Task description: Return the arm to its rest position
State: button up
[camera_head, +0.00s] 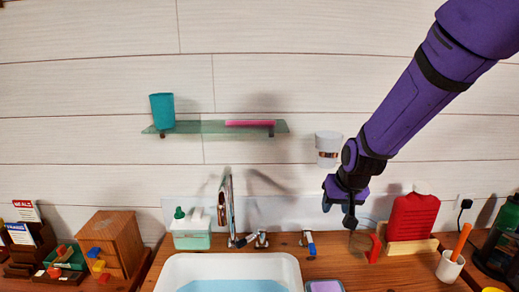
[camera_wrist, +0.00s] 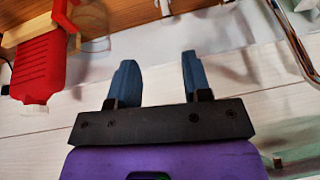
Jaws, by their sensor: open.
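My purple arm reaches in from the upper right in the head view. My gripper (camera_head: 341,207) hangs in front of the white plank wall, above the wooden counter (camera_head: 345,244). In the wrist view, the two blue-grey fingers of my gripper (camera_wrist: 160,78) stand apart with nothing between them. The gripper is left of the red bottle-shaped object (camera_head: 412,217) and below the white cup on the wall (camera_head: 328,146). The red object also shows at the upper left of the wrist view (camera_wrist: 40,65).
A glass shelf (camera_head: 213,127) holds a teal cup (camera_head: 162,111) and a pink bar (camera_head: 250,123). A white basin (camera_head: 285,266) sits below, with a tap (camera_head: 226,205) and a soap dispenser (camera_head: 191,232) behind it. A white pot (camera_head: 449,266) with an orange stick stands at right.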

jog(key=s+d+r, duration=0.3)
jog(key=s+r, duration=0.3)
jog(key=r, duration=0.1)
jog(key=s+d+r, duration=0.3)
jog(key=s+r, duration=0.4)
jog(key=s+d+r, duration=0.1)
jog(key=s+r, duration=0.1)
jog(key=s, duration=0.4)
jog(key=s+d+r+h, duration=0.1)
jog(key=s+d+r, duration=0.1)
jog(key=s, duration=0.5)
jog(key=shift+s+d+r+t, duration=0.2)
jog(key=shift+t, duration=0.2)
